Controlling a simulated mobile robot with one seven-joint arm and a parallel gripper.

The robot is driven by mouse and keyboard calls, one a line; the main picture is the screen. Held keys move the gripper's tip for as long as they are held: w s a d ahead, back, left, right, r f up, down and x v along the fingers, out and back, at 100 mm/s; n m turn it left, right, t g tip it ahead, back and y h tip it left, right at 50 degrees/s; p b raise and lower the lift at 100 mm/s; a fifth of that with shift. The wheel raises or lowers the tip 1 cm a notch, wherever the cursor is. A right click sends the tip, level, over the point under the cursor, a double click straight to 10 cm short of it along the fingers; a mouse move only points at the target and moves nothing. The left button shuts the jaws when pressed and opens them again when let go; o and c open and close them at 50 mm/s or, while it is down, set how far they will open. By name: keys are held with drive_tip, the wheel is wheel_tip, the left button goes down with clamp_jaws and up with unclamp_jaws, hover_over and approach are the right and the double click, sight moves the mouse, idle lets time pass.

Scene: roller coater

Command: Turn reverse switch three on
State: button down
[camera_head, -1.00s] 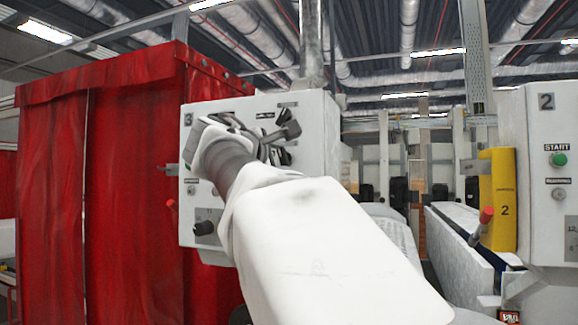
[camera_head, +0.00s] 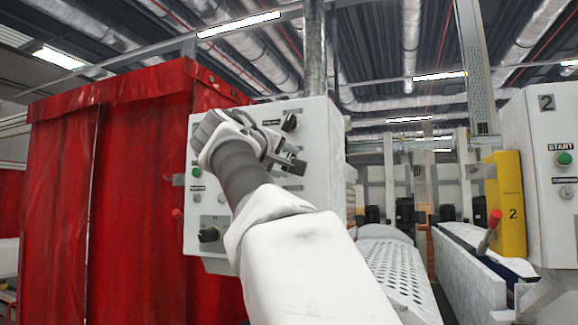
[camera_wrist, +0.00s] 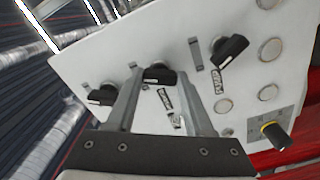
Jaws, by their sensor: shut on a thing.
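A white control panel (camera_head: 318,135) hangs left of centre in the head view, with my arm and gripper (camera_head: 288,162) in front of it. In the wrist view, several black rotary switches sit on this panel (camera_wrist: 115,45). My gripper (camera_wrist: 160,80) is shut on the middle black switch (camera_wrist: 160,72), one finger on either side. Another black switch (camera_wrist: 230,48) is to its right and one (camera_wrist: 101,95) to its left. The top switch (camera_head: 289,122) shows uncovered in the head view. The labels are too blurred to tell which is the reverse switch.
A red curtain (camera_head: 135,190) stands left of the panel. A black knob (camera_head: 209,234) sits low on the panel, and it shows a yellow mark in the wrist view (camera_wrist: 275,134). A second panel marked 2 (camera_head: 545,190) and a yellow post (camera_head: 508,200) are at right.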

drive_tip(key=shift+m, duration=0.3)
drive_tip(key=shift+c, duration=1.4)
unclamp_jaws()
drive_tip(key=b+v, duration=0.5)
drive_tip(key=v, duration=1.2)
drive_tip(key=shift+s+b, duration=0.2)
drive_tip(key=shift+b, duration=0.2)
drive_tip(key=shift+w, duration=0.1)
